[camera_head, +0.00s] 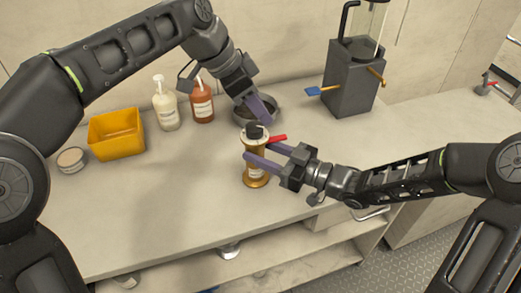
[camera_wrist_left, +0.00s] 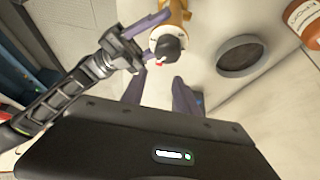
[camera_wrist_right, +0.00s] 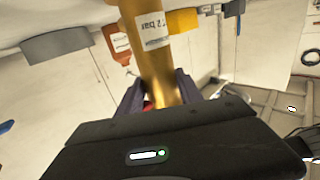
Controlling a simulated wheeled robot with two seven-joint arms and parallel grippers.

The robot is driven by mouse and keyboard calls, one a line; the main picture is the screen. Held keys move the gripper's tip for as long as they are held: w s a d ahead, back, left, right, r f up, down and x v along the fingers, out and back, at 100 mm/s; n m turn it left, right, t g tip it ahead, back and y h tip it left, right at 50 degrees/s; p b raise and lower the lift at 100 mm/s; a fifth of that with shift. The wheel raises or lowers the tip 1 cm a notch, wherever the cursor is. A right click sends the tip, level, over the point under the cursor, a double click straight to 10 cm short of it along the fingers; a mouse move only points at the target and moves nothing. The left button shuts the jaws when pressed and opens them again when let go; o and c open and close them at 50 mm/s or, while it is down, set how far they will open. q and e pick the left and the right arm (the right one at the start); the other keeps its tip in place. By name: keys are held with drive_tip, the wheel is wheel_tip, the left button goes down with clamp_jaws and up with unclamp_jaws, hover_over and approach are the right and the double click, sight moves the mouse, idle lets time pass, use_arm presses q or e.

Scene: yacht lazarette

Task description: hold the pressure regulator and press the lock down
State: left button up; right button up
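The pressure regulator (camera_head: 257,177) is a brass cylinder with a white label, a pale collar and a black knob (camera_head: 257,131) on top. It stands upright on the counter. A red lever (camera_head: 279,138) sticks out to the right near its top. My right gripper (camera_head: 255,160) has its fingers on both sides of the brass body, seeming to touch it; the body (camera_wrist_right: 155,60) fills the gap in the right wrist view. My left gripper (camera_head: 270,109) is above and behind the knob, its fingers apart and empty. The knob (camera_wrist_left: 168,46) shows beyond the fingertips in the left wrist view.
A round grey bowl (camera_head: 244,118) sits behind the regulator. Orange (camera_head: 202,104) and white (camera_head: 165,108) pump bottles, a yellow bin (camera_head: 116,136) and a small tin (camera_head: 71,158) stand left. A dark grey box with handles (camera_head: 350,80) stands back right. The counter's front left is clear.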

clamp_jaws()
idle(0.5)
idle(0.8)
use_arm(q)
drive_tip(key=shift+w+d, duration=0.15)
drive_tip(key=shift+d, duration=0.25)
drive_tip(key=shift+c, duration=1.4)
drive_tip(key=d, duration=0.1)
drive_tip(key=w+d, duration=0.1)
drive_tip(key=d, duration=0.2)
drive_tip(key=shift+w+d+r, duration=0.1)
drive_tip(key=shift+w+r, duration=0.1)
drive_tip(key=shift+r, duration=0.05)
clamp_jaws()
drive_tip(key=shift+f, duration=3.3)
